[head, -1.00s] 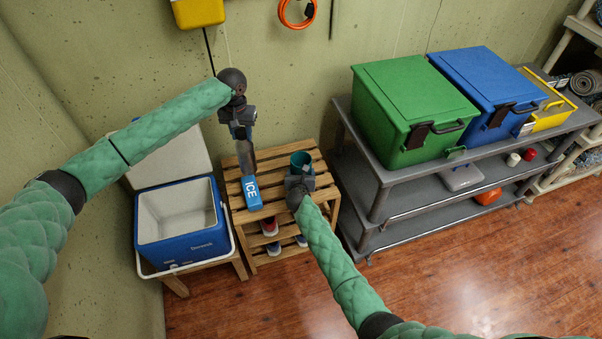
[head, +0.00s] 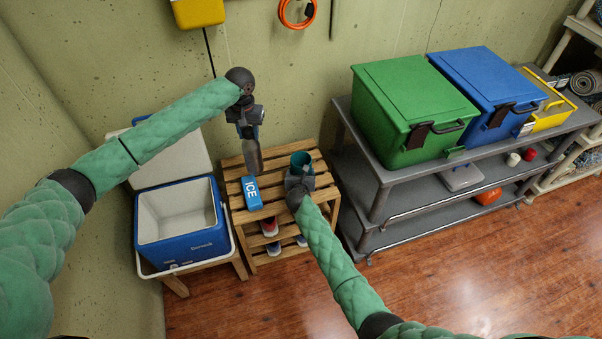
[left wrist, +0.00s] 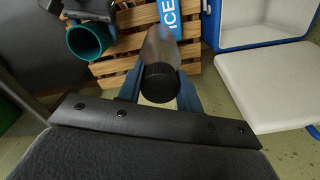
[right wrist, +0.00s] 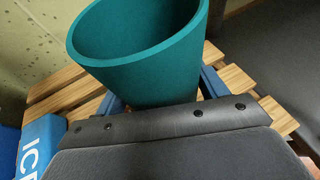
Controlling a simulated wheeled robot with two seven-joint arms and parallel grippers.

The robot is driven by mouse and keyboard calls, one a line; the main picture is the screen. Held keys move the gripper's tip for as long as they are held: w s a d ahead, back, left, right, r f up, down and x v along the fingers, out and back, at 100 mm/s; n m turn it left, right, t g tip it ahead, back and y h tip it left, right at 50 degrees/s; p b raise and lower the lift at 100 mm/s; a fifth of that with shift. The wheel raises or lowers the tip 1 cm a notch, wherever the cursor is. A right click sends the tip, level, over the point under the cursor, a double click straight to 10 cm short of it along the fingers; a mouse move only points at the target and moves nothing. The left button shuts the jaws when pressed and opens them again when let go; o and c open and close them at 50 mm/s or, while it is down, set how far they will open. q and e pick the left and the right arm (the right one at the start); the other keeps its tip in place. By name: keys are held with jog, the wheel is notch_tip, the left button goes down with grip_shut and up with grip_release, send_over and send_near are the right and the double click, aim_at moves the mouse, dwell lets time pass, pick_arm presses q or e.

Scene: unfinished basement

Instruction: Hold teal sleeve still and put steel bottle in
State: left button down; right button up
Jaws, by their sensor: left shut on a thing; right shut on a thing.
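The teal sleeve (head: 301,161) stands upright on the wooden slatted rack, its round mouth open at the top; it fills the right wrist view (right wrist: 150,60). My right gripper (head: 298,181) is shut on the sleeve near the rack. My left gripper (head: 249,130) is shut on the steel bottle (head: 252,156) and holds it above the rack, left of the sleeve and apart from it. In the left wrist view, the bottle's black cap (left wrist: 160,82) faces the camera between the fingers, and the sleeve (left wrist: 88,40) shows at upper left.
A blue ICE pack (head: 251,193) lies on the wooden rack (head: 283,207) below the bottle. An open blue cooler (head: 183,255) stands to the left. A grey shelf (head: 383,178) with green (head: 413,112) and blue bins (head: 490,90) stands to the right.

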pick_arm(q)
jog(key=w+d, duration=0.1)
jog(key=d, duration=0.9)
jog(key=shift+w+d, duration=0.3)
jog(key=shift+d, duration=0.05)
dwell(3.3)
jog(key=shift+d+r, duration=0.1)
jog(key=shift+d, duration=0.15)
jog(key=shift+d, duration=0.6)
jog(key=shift+d+f, duration=0.2)
jog(key=shift+d, duration=0.8)
jog(key=shift+w+d, duration=0.2)
jog(key=shift+d, duration=0.55)
jog(key=shift+w+d, duration=0.15)
jog(key=shift+d, duration=0.6)
